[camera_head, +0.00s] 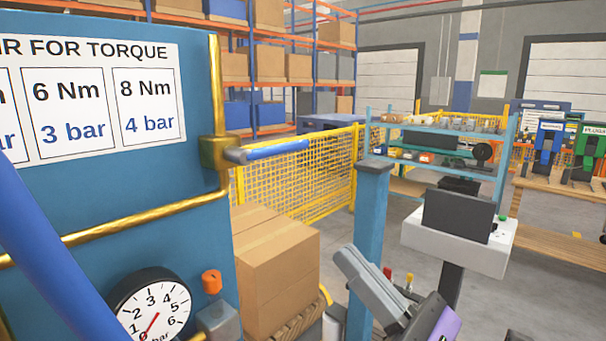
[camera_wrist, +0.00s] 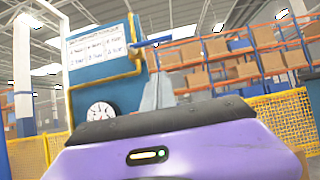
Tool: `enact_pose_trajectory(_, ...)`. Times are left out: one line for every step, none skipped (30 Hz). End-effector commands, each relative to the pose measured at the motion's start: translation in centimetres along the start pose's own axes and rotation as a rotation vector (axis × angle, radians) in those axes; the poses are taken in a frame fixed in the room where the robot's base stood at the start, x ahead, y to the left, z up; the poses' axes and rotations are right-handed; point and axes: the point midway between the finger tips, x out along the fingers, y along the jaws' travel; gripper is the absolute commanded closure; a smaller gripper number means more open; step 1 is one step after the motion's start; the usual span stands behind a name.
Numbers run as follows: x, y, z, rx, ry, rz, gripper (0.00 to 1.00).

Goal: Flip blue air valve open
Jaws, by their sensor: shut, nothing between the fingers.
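The air valve has a brass body (camera_head: 217,152) on the brass pipe at the right edge of the blue panel. Its blue lever (camera_head: 275,150) sticks out to the right, roughly level and crosswise to the vertical pipe above. The lever also shows in the wrist view (camera_wrist: 155,41), above my fingertips. My gripper (camera_head: 352,262) is below and to the right of the lever in the head view, apart from it. Its grey fingers (camera_wrist: 157,88) are together and empty, pointing toward the panel side. The pressure gauge (camera_head: 150,308) has its red needle near 0.
The blue panel (camera_head: 110,190) carries a torque chart (camera_head: 95,95). Cardboard boxes (camera_head: 275,265) stand on a pallet below the lever. A blue post (camera_head: 370,220) stands right of the lever, before a yellow mesh fence (camera_head: 300,180). The space around the lever's end looks clear.

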Motion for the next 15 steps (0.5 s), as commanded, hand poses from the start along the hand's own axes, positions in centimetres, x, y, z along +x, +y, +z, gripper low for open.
enact_pose_trajectory(0.0,0.0,0.0,0.001,0.000,-0.001,1.00)
enact_pose_trajectory(0.0,0.0,0.0,0.001,0.000,-0.001,1.00)
enact_pose_trajectory(0.0,0.0,0.0,0.000,0.000,-0.001,1.00)
enact_pose_trajectory(0.0,0.0,0.0,-0.001,0.000,-0.001,1.00)
enact_pose_trajectory(0.0,0.0,0.0,-0.001,0.000,-0.001,1.00)
enact_pose_trajectory(0.0,0.0,0.0,-0.001,0.000,-0.001,1.00)
enact_pose_trajectory(0.0,0.0,0.0,-0.002,0.000,-0.001,1.00)
enact_pose_trajectory(0.0,0.0,0.0,-0.002,0.000,-0.001,1.00)
enact_pose_trajectory(0.1,0.0,0.0,-0.002,0.000,-0.001,1.00)
enact_pose_trajectory(0.3,0.0,0.1,-0.002,0.000,-0.001,1.00)
enact_pose_trajectory(0.5,0.0,0.1,-0.002,0.000,0.000,1.00)
enact_pose_trajectory(0.9,0.0,0.1,-0.002,-0.001,0.000,1.00)
enact_pose_trajectory(1.2,0.0,0.1,-0.002,-0.001,0.001,1.00)
enact_pose_trajectory(1.6,0.0,0.2,-0.002,-0.001,0.001,1.00)
enact_pose_trajectory(2.2,0.0,0.2,-0.003,-0.001,0.001,1.00)
